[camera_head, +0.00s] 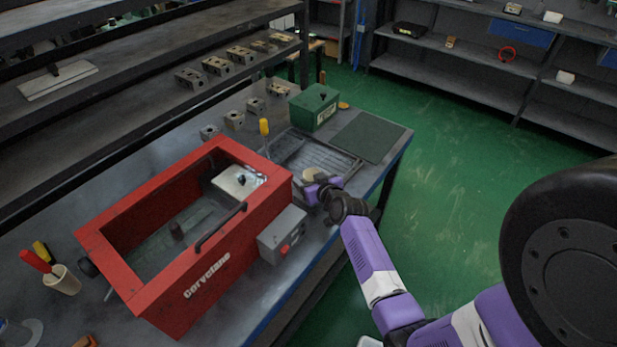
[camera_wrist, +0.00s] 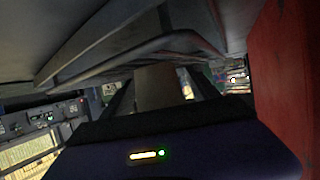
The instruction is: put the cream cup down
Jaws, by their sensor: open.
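A small cream cup (camera_head: 309,174) stands by the metal tray on the bench, just right of the red box. My gripper (camera_head: 317,187) is low over the bench edge there, and its jaws are open. In the wrist view a dull, shaded grey-brown shape (camera_wrist: 158,84), which looks like the cup, lies between the two dark fingers. The cup's lower part is hidden by my gripper in the head view, so I cannot tell whether it touches the tray or the fingers.
A red open-topped box (camera_head: 190,285) with a grey switch box stands close left. The metal tray (camera_head: 312,152), a green box (camera_head: 314,105) and a dark green mat (camera_head: 370,137) lie behind. Another cream cup (camera_head: 62,281) holds tools at far left. Green floor is free right.

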